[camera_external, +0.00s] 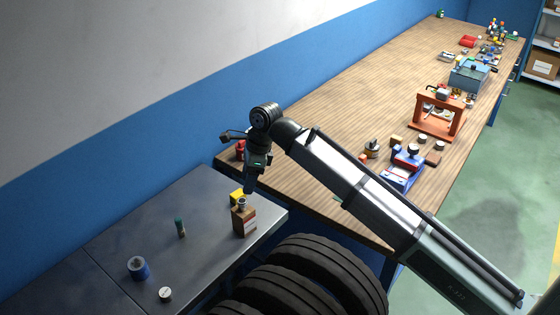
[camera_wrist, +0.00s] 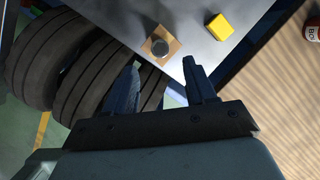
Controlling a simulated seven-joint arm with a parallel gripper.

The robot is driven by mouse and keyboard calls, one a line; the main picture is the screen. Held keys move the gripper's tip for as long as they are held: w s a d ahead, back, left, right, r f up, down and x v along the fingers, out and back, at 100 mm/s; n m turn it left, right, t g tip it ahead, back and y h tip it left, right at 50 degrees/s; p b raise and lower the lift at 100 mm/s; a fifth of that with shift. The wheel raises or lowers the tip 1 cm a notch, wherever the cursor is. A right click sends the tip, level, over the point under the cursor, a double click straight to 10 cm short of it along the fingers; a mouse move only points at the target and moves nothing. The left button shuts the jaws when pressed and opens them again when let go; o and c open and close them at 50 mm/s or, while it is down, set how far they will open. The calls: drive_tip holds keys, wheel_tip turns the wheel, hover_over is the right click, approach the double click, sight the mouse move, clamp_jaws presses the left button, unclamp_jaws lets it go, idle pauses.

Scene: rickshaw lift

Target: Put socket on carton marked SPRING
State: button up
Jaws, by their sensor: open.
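A small brown carton (camera_external: 244,224) with a pale label stands on the grey bench top; its lettering is too small to read. A short grey metal cylinder (camera_external: 241,203), which looks like the socket, sits upright on top of the carton. In the wrist view, the socket (camera_wrist: 160,47) rests on the tan carton top (camera_wrist: 151,36), just beyond my fingertips. My gripper (camera_wrist: 162,62) is open and empty, with the socket ahead of the gap between its fingers. In the external view my gripper (camera_external: 249,188) points down above and slightly right of the socket, apart from it.
A yellow block (camera_external: 236,195) is just behind the carton. Stacked tyres (camera_external: 315,270) are in front. A red can (camera_external: 240,149) stands on the wooden bench.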

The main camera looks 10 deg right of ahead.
drive_tip(key=shift+v, duration=1.7)
